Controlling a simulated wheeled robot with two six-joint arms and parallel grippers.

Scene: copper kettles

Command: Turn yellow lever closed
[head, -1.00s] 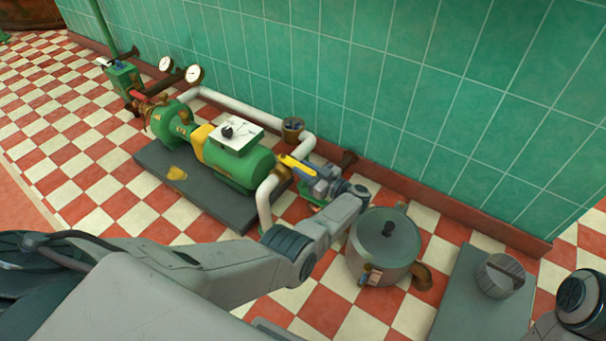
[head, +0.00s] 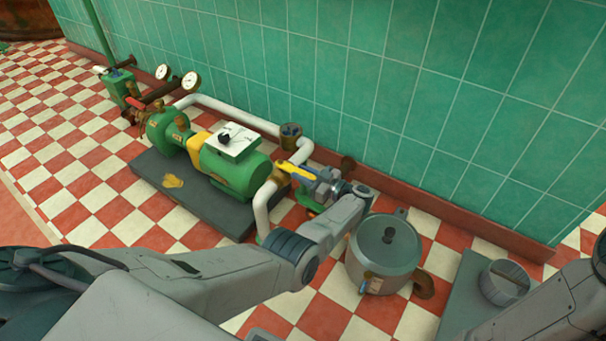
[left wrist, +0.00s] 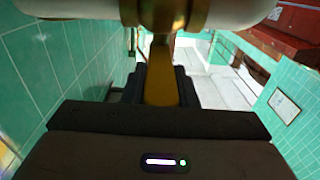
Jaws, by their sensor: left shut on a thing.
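The yellow lever (head: 297,171) sits on the white pipe at the right end of the green pump. My left gripper (head: 317,180) reaches it from the right and is shut on it. In the left wrist view the lever (left wrist: 161,82) runs between the dark fingers, pointing away from the brass valve body (left wrist: 175,14). That valve is on a white pipe at the top of this view. In the head view the gripper and wrist hide part of the lever and valve. My right gripper is not in view; only part of my right arm shows at bottom right.
The green pump (head: 235,172) stands on a dark base beside the tiled wall (head: 400,90). A lidded metal pot (head: 385,252) stands close to the right of my left wrist. A grey plate (head: 458,290) with a round metal piece (head: 504,282) lies farther right. Checkered floor is clear in front.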

